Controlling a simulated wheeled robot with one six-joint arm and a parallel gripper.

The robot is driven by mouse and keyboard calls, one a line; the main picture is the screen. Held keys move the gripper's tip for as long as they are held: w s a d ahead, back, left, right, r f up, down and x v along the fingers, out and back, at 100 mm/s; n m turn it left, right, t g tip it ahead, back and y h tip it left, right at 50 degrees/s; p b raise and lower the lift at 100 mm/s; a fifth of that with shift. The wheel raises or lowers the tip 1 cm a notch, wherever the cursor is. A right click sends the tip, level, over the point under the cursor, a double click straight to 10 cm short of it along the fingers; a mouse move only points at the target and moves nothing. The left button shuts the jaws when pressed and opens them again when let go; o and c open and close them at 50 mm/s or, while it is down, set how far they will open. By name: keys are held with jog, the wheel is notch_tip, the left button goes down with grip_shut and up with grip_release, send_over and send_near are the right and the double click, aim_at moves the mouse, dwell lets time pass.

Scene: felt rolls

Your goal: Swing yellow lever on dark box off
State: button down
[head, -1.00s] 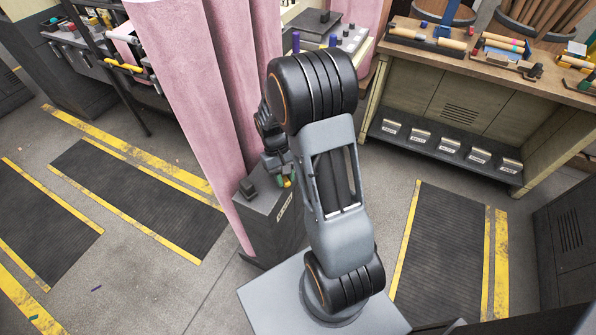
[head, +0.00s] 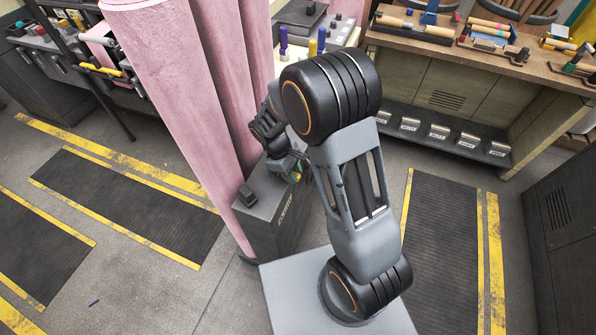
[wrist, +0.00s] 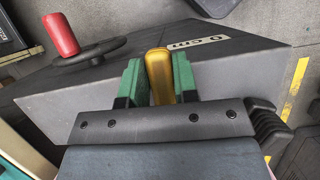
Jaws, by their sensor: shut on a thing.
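The dark box (head: 262,222) stands in front of the pink rolls in the head view. In the wrist view the grey side of the dark box (wrist: 80,100) fills much of the middle. The yellow lever (wrist: 160,75) lies between the two green fingers of my gripper (wrist: 158,68), which is shut on it. The lever's lower end is hidden behind the gripper body. In the head view my gripper (head: 294,170) is at the top of the box, and the lever is too small there to judge its angle.
A red knob (wrist: 61,34) on a dark handwheel shows at the upper left of the wrist view. Tall pink rolls (head: 170,90) rise behind the box. A workbench (head: 470,65) with tools stands at the back right. Floor with dark mats (head: 125,205) is open at left.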

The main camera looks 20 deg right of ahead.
dwell(0.4)
jog(key=c, duration=0.9)
grip_release()
jog(key=v, duration=1.4)
jog(key=s+d+r+m+t+y, duration=0.1)
jog(key=s+d+m+t, duration=0.1)
jog(key=s+m, duration=0.1)
jog(key=s+d+r+m+t+y, duration=0.1)
jog(key=s+d+r+m+t, duration=0.1)
jog(key=s, duration=0.4)
jog(key=s+d+r+m+t+y, duration=0.1)
jog(key=s+d+r+m+t, duration=0.1)
jog(key=s+d+m, duration=0.1)
jog(key=shift+s+d+r+m+t, duration=0.1)
jog(key=shift+s+d+m+t, duration=0.1)
jog(key=shift+s+m, duration=0.25)
jog(key=shift+s+d+r+m+t, duration=0.1)
jog(key=shift+s+d+r+m, duration=0.05)
jog(key=shift+s+m, duration=0.3)
